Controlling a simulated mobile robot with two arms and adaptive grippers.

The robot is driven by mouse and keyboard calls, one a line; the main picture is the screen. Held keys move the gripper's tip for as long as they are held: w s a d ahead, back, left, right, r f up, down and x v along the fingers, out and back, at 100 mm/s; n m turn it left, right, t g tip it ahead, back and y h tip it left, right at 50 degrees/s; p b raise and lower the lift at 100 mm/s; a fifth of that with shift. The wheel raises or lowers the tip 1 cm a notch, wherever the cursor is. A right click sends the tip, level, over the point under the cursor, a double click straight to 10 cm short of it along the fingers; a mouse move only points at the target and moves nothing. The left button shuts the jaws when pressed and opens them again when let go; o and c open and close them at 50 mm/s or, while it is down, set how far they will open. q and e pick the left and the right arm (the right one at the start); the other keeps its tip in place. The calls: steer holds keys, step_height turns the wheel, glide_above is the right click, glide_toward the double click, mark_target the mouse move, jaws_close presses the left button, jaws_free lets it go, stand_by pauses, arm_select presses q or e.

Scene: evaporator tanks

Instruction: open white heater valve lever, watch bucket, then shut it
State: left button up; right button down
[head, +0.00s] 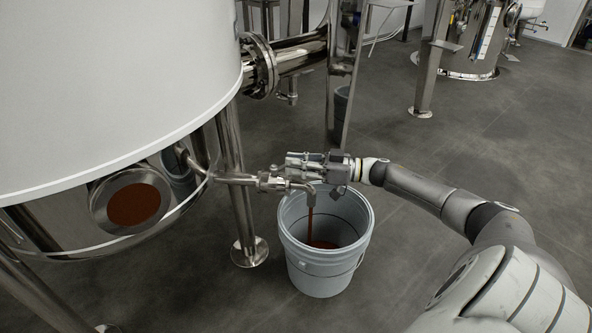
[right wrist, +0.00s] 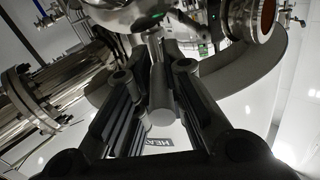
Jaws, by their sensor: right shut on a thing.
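The white heater tank (head: 110,80) fills the upper left of the head view. Its drain pipe runs to a valve (head: 268,181) with a downturned spout (head: 309,195). Brown liquid (head: 310,222) streams from the spout into the grey-white bucket (head: 321,272), and a small brown pool shows inside it. My right gripper (head: 290,162) is at the valve, above the bucket's rim. In the right wrist view, the grey lever (right wrist: 160,100) lies between my right gripper's fingers (right wrist: 152,75), which are shut on it. My left gripper is not in view.
A round sight glass (head: 133,205) on the tank's underside shows brown liquid. A metal tank leg (head: 236,190) stands left of the bucket. A flanged pipe (head: 290,60) and a metal frame are behind. The floor right of the bucket is clear below my arm.

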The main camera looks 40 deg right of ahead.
steer(key=shift+w+d+r, duration=0.1)
steer(key=shift+w+d, duration=0.05)
stand_by(0.3)
steer(key=c, duration=1.4)
jaws_free()
steer(key=shift+c, duration=0.2)
steer(key=v, duration=1.2)
